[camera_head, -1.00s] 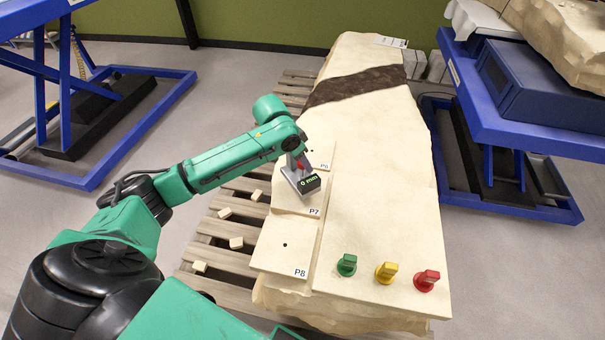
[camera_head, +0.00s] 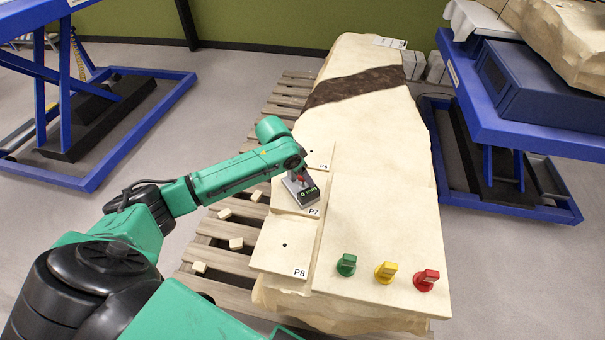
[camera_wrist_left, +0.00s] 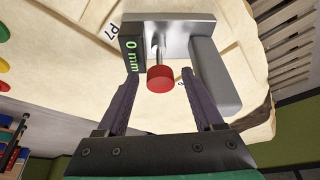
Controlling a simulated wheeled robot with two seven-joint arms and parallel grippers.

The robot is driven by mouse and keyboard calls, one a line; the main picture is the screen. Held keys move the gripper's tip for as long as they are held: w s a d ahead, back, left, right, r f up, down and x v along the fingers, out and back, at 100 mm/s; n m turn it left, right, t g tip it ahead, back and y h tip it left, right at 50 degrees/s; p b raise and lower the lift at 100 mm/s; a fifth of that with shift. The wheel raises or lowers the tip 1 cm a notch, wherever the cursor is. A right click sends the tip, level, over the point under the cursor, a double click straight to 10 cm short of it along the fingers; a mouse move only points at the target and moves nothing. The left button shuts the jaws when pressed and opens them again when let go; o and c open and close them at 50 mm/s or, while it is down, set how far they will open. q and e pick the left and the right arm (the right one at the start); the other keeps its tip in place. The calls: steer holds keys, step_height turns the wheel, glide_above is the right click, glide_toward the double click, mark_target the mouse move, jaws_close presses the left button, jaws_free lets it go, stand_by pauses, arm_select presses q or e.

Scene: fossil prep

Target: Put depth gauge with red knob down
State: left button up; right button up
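The depth gauge (camera_head: 301,191) is a grey block with a green "0 mm" display and a red knob on its stem. It appears to rest on the P7 plate (camera_head: 283,203), beside the big sheet's left edge. In the left wrist view the depth gauge (camera_wrist_left: 205,62) lies beyond my fingertips, with the red knob (camera_wrist_left: 160,78) between them. My left gripper (camera_wrist_left: 161,77) is open, with a small gap on each side of the knob. In the head view the wrist partly hides the gauge's top. My right gripper is not in view.
Plate P6 (camera_head: 321,158) lies behind and plate P8 (camera_head: 283,258) in front, each with a dark hole. Green (camera_head: 346,265), yellow (camera_head: 386,272) and red (camera_head: 426,280) knobs stand on the sheet at right. Small pale blocks lie on the wooden pallet (camera_head: 215,255).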

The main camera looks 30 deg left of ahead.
arm_select(q)
steer(key=shift+r, duration=0.2)
steer(key=v, duration=1.1)
steer(key=shift+r+p, duration=0.35)
steer(key=shift+r, duration=0.05)
steer(key=shift+s+a, duration=0.1)
